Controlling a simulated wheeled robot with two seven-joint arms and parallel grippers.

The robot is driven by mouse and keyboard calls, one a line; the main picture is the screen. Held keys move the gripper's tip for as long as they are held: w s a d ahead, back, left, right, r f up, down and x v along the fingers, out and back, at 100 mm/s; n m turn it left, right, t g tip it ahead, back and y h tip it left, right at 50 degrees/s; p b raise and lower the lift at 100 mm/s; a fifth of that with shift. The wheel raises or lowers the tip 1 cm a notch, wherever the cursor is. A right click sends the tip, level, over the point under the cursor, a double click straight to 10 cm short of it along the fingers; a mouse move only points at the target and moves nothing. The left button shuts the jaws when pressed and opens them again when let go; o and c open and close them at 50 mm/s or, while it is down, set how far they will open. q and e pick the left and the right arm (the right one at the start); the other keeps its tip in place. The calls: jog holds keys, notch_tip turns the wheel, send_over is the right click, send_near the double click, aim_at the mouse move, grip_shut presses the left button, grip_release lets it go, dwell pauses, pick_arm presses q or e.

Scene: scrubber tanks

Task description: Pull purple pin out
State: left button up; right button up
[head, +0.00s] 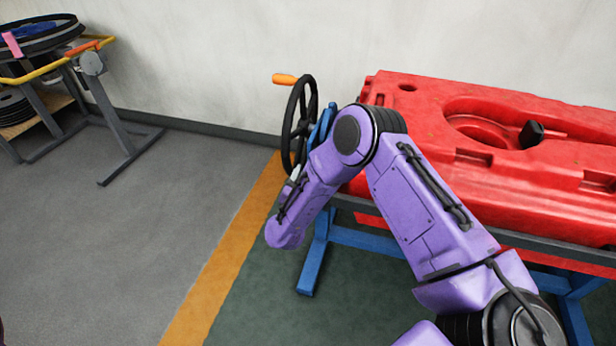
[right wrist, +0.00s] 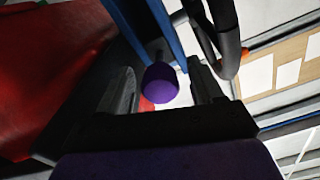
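The purple pin's rounded knob (right wrist: 160,86) shows in the right wrist view, below a blue metal bar (right wrist: 150,30), with a grey shaft above it. My right gripper (right wrist: 163,72) is open, its two dark fingers on either side of the knob. A gap shows at the knob's right side; contact on the left is hard to judge. In the head view my purple right arm reaches to the black handwheel (head: 300,115) and a blue bracket (head: 322,128) beside it. The pin and the right gripper's fingers are not clearly visible there. My left gripper is out of view.
A large red tank (head: 490,190) lies on a blue-legged stand (head: 312,262) at the right. The handwheel has an orange handle (head: 285,79). A grey-legged stand with a yellow rail (head: 35,73) is at the far left. The grey floor between is clear.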

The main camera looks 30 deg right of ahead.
jog(key=v, duration=1)
jog(key=shift+s+a, duration=0.15)
